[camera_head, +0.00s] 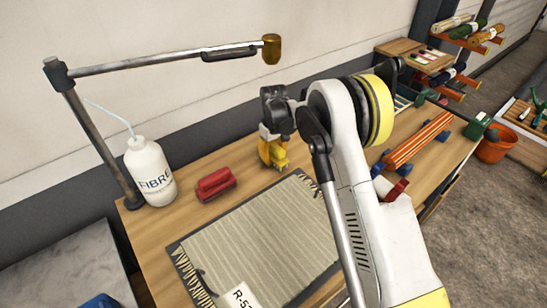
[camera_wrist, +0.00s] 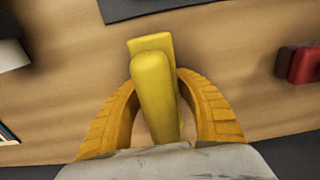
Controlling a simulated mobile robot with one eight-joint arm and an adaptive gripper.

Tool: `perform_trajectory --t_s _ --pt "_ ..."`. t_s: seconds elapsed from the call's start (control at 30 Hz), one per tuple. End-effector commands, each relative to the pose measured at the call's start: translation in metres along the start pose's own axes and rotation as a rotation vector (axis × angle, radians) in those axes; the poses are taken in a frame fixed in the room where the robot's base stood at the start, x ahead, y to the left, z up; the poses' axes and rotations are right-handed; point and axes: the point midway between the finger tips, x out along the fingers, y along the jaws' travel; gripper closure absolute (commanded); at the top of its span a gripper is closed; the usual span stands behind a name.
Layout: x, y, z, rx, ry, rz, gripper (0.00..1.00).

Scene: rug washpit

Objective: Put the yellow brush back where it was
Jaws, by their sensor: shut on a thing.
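The yellow brush (camera_wrist: 153,85) is between the two orange fingers of my gripper (camera_wrist: 160,110) in the wrist view, with bare wooden tabletop beyond it. My gripper is shut on the brush. In the head view my gripper (camera_head: 272,148) points down near the back of the table, and the yellow brush (camera_head: 278,162) shows under it, partly hidden by the fingers. I cannot tell whether the brush touches the tabletop. A red brush (camera_head: 215,184) lies on the table to the left, and it shows at the right in the wrist view (camera_wrist: 300,65).
The wooden table (camera_head: 180,218) holds a fringed grey rug (camera_head: 265,240) in front of my gripper. A white bottle (camera_head: 150,170) and a lamp post (camera_head: 100,140) stand at the left. A striped orange roll (camera_head: 418,140) lies at the right. Bare wood shows between red brush and gripper.

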Motion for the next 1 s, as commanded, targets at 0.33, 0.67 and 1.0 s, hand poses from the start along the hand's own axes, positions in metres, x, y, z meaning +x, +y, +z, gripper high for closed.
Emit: perform_trajectory --t_s 0.33,0.67,1.0 --pt "0.001 0.000 0.000 0.000 0.000 0.000 0.42" --pt "-0.024 0.000 0.000 0.000 0.000 0.000 0.42" --pt "-0.077 0.000 0.000 0.000 0.000 0.000 0.42"
